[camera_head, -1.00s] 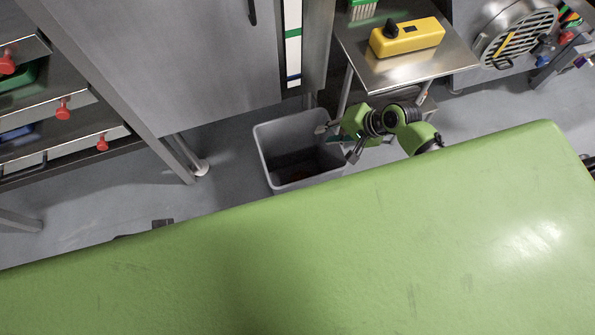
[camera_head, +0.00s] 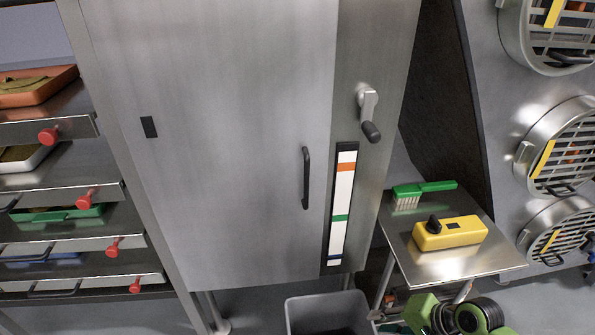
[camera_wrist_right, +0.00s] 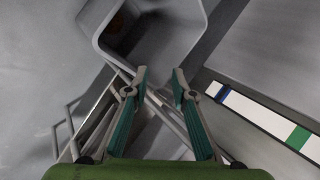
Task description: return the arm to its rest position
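My right arm (camera_head: 455,315) shows at the bottom edge of the head view, in green and black, just right of the grey bin (camera_head: 292,318). Its gripper is partly cut off there by the picture edge. In the right wrist view my right gripper (camera_wrist_right: 160,78) has its two teal-padded fingers spread apart with nothing between them. The grey bin also shows beyond the fingers in the right wrist view (camera_wrist_right: 88,22). My left gripper is not in view.
A steel side table (camera_head: 490,262) bears a yellow device (camera_head: 455,235) and a green brush (camera_head: 435,187). A tall steel cabinet (camera_head: 220,130) stands in the middle. A rack with trays (camera_head: 40,95) is at left, and round grilles (camera_head: 565,150) are at right.

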